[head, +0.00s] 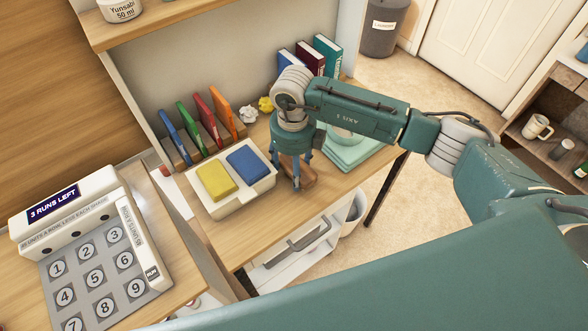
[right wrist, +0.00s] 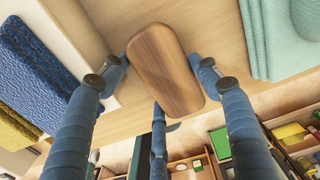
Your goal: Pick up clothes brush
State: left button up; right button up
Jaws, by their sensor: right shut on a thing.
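The clothes brush (right wrist: 165,65) shows in the right wrist view as a smooth, rounded wooden back between my fingers. In the head view, part of the brown brush (head: 307,180) shows under my right gripper (head: 298,176), near the front edge of the wooden desk (head: 250,236). My right gripper is shut on the brush, with blue fingers on both sides of it. The bristle side is hidden. I cannot tell whether the brush touches the desk. My left gripper is not in view.
A white tray (head: 233,208) with yellow and blue sponges (head: 215,181) stands left of the brush. Colored folders (head: 196,128), crumpled paper (head: 248,114) and books (head: 327,57) stand behind. A keypad box (head: 90,245) is at left.

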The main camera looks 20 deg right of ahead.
notch_tip(320, 180, up, 19)
jog(key=b, duration=0.2)
